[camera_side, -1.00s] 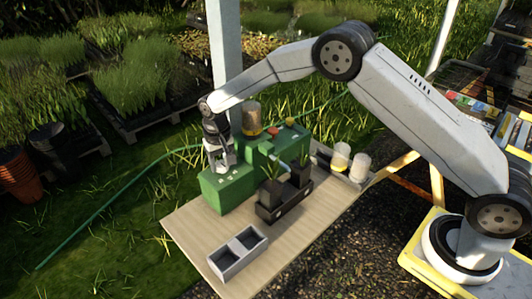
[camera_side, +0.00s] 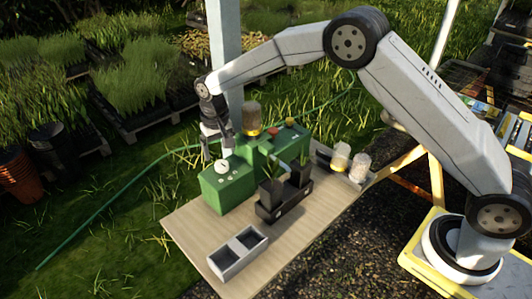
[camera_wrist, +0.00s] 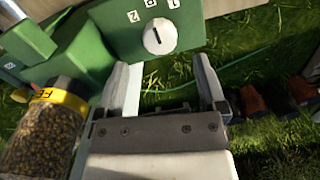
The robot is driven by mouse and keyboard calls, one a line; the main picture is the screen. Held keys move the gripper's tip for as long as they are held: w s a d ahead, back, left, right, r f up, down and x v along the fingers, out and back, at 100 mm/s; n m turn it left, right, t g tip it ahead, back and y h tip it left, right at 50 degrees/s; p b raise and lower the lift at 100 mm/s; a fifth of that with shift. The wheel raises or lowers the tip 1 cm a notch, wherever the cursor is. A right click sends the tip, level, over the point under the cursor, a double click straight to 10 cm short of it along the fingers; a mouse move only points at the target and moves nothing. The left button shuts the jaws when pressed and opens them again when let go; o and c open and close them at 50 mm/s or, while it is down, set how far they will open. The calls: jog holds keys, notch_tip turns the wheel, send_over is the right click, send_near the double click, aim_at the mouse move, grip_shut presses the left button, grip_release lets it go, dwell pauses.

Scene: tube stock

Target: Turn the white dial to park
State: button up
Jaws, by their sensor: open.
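The white dial (camera_wrist: 159,36) is a round knob with a dark line on it, mounted on the green box (camera_wrist: 118,24). Small white labels with dark characters (camera_wrist: 132,16) stand around it, partly cut off by the frame's top edge. I cannot tell which label the line points to. In the side view the dial (camera_side: 222,167) shows uncovered on top of the box's front part. My gripper (camera_wrist: 160,66) is open and empty, its fingers apart from the dial. In the side view my gripper (camera_side: 214,148) is behind the box, just beyond the dial.
A jar with a yellow band (camera_wrist: 45,122) stands close to my gripper. On the wooden table (camera_side: 193,234) are a grey two-compartment tray (camera_side: 231,262), a black holder with potted plants (camera_side: 283,207) and two pale jars (camera_side: 360,167). The table's front area is mostly clear.

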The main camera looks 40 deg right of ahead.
aim_at(225, 164)
jog(key=shift+r, duration=1.55)
jog(key=shift+s+d+r, duration=0.15)
jog(key=shift+s+d, duration=0.2)
jog(key=s+d+t, duration=0.1)
jog(key=s+d, duration=0.2)
jog(key=s, duration=0.6)
jog(key=s+d+n, duration=0.1)
jog(key=s+d, duration=0.3)
jog(key=s, duration=0.5)
jog(key=s+d+n+t, duration=0.1)
jog(key=s+d, duration=0.2)
jog(key=s, duration=0.5)
jog(key=shift+s+d+r+t, duration=0.15)
jog(key=shift+s+d+t, duration=0.15)
jog(key=shift+s+d, duration=0.1)
